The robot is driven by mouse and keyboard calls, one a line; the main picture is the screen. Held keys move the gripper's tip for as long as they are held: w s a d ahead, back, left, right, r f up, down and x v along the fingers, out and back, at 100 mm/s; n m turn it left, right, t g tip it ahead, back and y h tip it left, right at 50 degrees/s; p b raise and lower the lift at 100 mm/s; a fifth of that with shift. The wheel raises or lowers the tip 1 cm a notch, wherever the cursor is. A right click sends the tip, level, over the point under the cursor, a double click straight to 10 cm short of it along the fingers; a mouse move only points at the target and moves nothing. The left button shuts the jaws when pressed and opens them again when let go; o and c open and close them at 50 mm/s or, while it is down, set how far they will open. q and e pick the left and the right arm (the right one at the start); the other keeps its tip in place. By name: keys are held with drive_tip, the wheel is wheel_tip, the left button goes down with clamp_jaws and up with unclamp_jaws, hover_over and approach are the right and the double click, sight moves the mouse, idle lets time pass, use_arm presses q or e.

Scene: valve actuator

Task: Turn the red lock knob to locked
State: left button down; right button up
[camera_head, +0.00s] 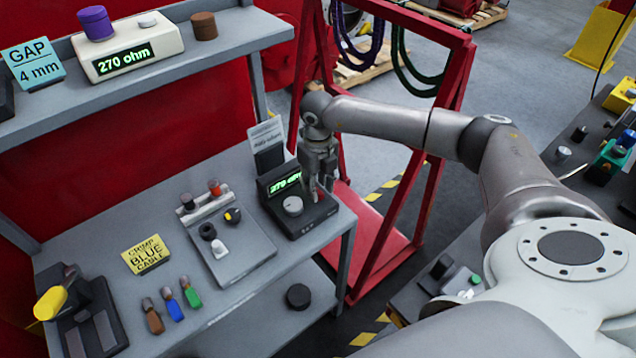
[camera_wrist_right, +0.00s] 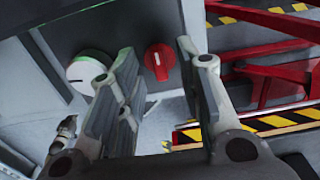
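The red lock knob (camera_wrist_right: 159,62), with a white line across it, shows in the right wrist view on the face of a dark device. My right gripper (camera_wrist_right: 156,72) is open, with one finger on each side of the knob in the picture. I see gaps beside the knob, and no clear contact. In the head view my right gripper (camera_head: 320,182) hangs at the right edge of the black device (camera_head: 303,218) with the green 270 ohm display. My left gripper is not in view.
A grey-white dial (camera_wrist_right: 88,72) sits close beside the red knob; it also shows in the head view (camera_head: 292,206). A grey panel (camera_head: 240,256) with small knobs lies left of the device. A red frame (camera_head: 385,255) stands just right of the bench.

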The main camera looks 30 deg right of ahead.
drive_tip(key=shift+f, duration=0.6)
clamp_jaws()
